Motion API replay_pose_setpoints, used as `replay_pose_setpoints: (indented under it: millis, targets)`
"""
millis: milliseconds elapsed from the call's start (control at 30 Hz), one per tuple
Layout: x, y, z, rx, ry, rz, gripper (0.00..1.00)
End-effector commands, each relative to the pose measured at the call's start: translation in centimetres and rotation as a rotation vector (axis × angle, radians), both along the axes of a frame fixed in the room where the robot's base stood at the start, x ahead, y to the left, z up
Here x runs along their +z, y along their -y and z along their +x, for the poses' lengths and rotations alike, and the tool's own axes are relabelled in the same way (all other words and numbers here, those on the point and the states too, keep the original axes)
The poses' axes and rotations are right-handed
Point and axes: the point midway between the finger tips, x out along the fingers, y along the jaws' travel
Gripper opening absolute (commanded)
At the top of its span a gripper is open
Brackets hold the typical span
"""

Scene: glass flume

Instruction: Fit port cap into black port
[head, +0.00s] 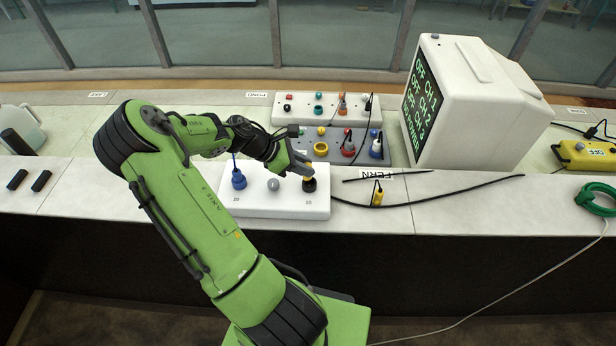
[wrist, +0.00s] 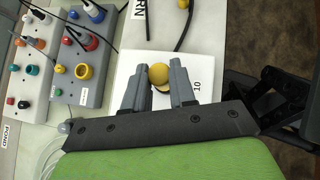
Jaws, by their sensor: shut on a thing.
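The port cap, a round yellow piece (wrist: 158,73), sits between the two grey fingers of my gripper (wrist: 160,76) in the wrist view. My gripper (head: 304,172) is shut on it over the right end of the white box in the head view. The black port (head: 309,186) is directly below the fingertips there. My fingers partly hide the cap and the port, and I cannot tell whether the cap is inside the port or just above it.
The white box (head: 270,204) also carries a blue plug (head: 238,180) and a grey knob (head: 273,184). Panels with coloured plugs stand behind it. A yellow plug (head: 377,194) and a black cable (head: 450,193) lie to the right. A monitor (head: 478,100) stands at the back right.

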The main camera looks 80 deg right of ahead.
Motion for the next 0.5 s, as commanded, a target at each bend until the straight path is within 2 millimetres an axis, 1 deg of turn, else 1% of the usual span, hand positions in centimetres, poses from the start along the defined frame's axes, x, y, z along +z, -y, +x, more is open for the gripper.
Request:
replay_pose_setpoints:
  millis: [200,267,400,433,500]
  targets:
    - [-3.5,0.0,-0.2,-0.003,-0.003,0.001,0.00]
    - [-4.0,0.0,-0.1,-0.004,0.000,-0.001,0.00]
    - [-3.9,0.0,-0.1,-0.003,0.001,-0.001,0.00]
    - [-3.9,0.0,-0.1,-0.003,0.001,-0.001,0.28]
    - [-3.9,0.0,-0.1,-0.003,0.001,-0.001,0.39]
